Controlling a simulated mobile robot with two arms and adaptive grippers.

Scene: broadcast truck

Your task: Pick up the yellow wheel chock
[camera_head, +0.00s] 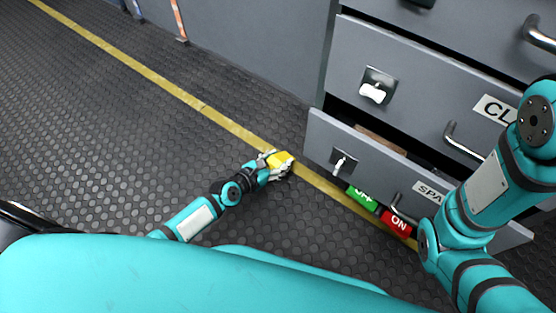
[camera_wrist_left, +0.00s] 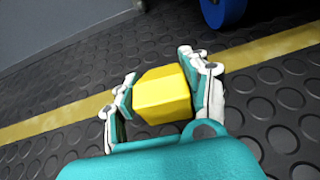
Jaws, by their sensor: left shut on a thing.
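The yellow wheel chock (camera_head: 281,160) is a small yellow block low over the dark studded floor, beside the yellow floor line. My left gripper (camera_head: 275,164) is shut on it. In the left wrist view the yellow chock (camera_wrist_left: 162,94) sits between the two fingers of the left gripper (camera_wrist_left: 160,90), one on each side. I cannot tell whether the chock still touches the floor. My right arm (camera_head: 480,200) comes down at the right; its gripper is not clearly visible.
Grey drawers stand at the right, the lowest drawer (camera_head: 375,168) pulled partly open close to my left gripper. A green block (camera_head: 361,198) and a red "ON" block (camera_head: 397,223) lie below it. The yellow line (camera_head: 130,64) crosses the floor. A blue wheel (camera_wrist_left: 222,10) shows in the wrist view. Floor at left is clear.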

